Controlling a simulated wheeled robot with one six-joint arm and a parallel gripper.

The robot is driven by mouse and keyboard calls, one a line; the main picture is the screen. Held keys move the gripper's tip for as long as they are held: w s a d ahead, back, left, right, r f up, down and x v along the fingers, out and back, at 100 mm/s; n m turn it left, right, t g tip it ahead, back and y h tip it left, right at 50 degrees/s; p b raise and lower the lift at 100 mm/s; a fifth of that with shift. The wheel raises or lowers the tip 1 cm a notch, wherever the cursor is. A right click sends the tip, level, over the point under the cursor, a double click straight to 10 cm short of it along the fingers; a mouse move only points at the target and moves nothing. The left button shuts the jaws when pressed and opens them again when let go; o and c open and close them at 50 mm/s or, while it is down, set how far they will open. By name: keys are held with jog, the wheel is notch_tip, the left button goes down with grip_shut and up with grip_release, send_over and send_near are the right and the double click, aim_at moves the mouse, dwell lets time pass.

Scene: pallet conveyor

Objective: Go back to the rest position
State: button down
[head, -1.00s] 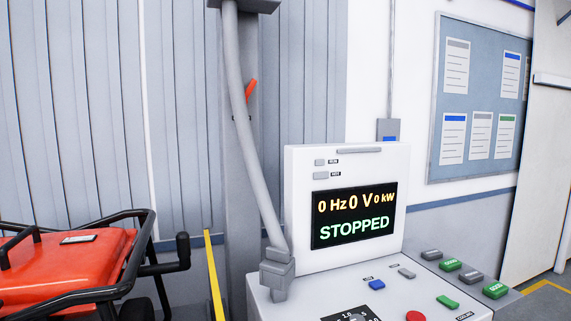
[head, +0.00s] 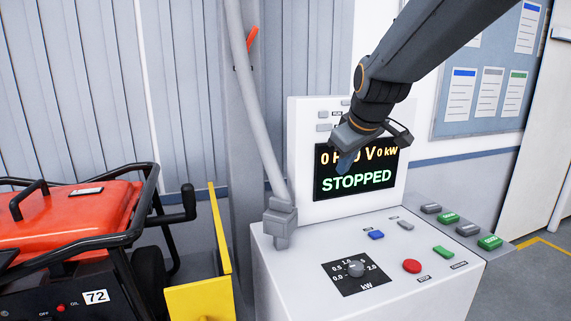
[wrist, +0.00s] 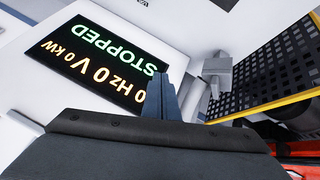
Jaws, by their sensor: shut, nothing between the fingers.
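My gripper (head: 346,162) is in front of the control panel's display (head: 330,187) in the head view, with my dark arm reaching in from the top right. Its fingers are shut with nothing between them. The display reads STOPPED, with 0 V and 0 kW above, and my gripper covers part of the Hz reading. In the wrist view my closed fingers (wrist: 161,98) point toward the panel, and the display (wrist: 95,62) appears upside down. I cannot tell how far the fingertips are from the panel face.
The white console (head: 300,262) has a kW dial (head: 356,268), a red button (head: 411,266), a blue button (head: 376,235) and a green button (head: 443,252). A thick grey cable (head: 252,100) runs down to its left. An orange generator (head: 75,220) stands left, beside a yellow barrier (head: 200,298).

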jog(key=s+d+f+m+g, duration=0.2)
jog(key=s+f+m+g, duration=0.1)
jog(key=s+f, duration=0.8)
jog(key=s+d+f+m+g+h, duration=0.1)
jog(key=s+d+f+m+g, duration=0.2)
jog(key=s+f, duration=0.9)
jog(key=shift+s+f+m+g, duration=0.3)
jog(key=shift+s+m, duration=0.4)
jog(key=shift+s, duration=0.15)
jog(key=shift+d, duration=0.1)
